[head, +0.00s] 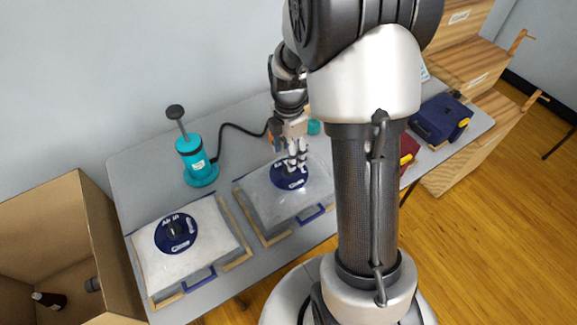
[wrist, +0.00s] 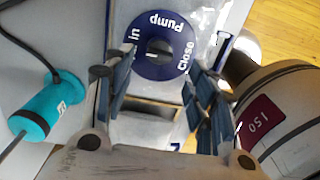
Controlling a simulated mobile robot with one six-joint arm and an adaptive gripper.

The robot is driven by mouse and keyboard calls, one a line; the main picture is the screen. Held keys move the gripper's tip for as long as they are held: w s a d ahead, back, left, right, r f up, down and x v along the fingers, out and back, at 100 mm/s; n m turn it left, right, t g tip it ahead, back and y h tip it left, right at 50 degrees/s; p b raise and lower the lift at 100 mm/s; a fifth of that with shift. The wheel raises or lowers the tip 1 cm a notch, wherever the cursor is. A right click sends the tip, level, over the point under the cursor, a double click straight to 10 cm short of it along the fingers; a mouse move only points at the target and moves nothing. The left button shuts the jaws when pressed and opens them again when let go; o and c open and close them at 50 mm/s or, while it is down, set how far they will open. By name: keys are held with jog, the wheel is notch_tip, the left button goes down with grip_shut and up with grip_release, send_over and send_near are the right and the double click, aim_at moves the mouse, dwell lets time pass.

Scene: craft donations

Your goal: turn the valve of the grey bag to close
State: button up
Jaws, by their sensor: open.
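A grey bag (head: 268,204) lies flat on the table in a wooden frame, with a round dark blue valve (head: 289,175) on top. In the wrist view the same valve (wrist: 178,67) shows the words "Pump", "in" and "Close" around a black knob (wrist: 160,51). A small pale mark shows on the knob; which word it points to is hard to tell. My gripper (head: 292,160) is over this valve in the head view, fingers down. In the wrist view my gripper (wrist: 163,85) is open, and the knob shows beyond the fingertips with nothing between them.
A paler bag (head: 205,232) with a similar valve lies to the left. A teal pump (head: 197,160) with a black hose stands behind. A dark blue pouch (head: 440,117) and a red one (head: 408,150) lie at right. An open cardboard box (head: 108,245) stands at the left.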

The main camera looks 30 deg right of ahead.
notch_tip(320, 180, down, 6)
jog(key=shift+r+b, duration=0.25)
jog(key=shift+b, duration=0.45)
jog(key=shift+c, duration=0.4)
jog(key=c, duration=1)
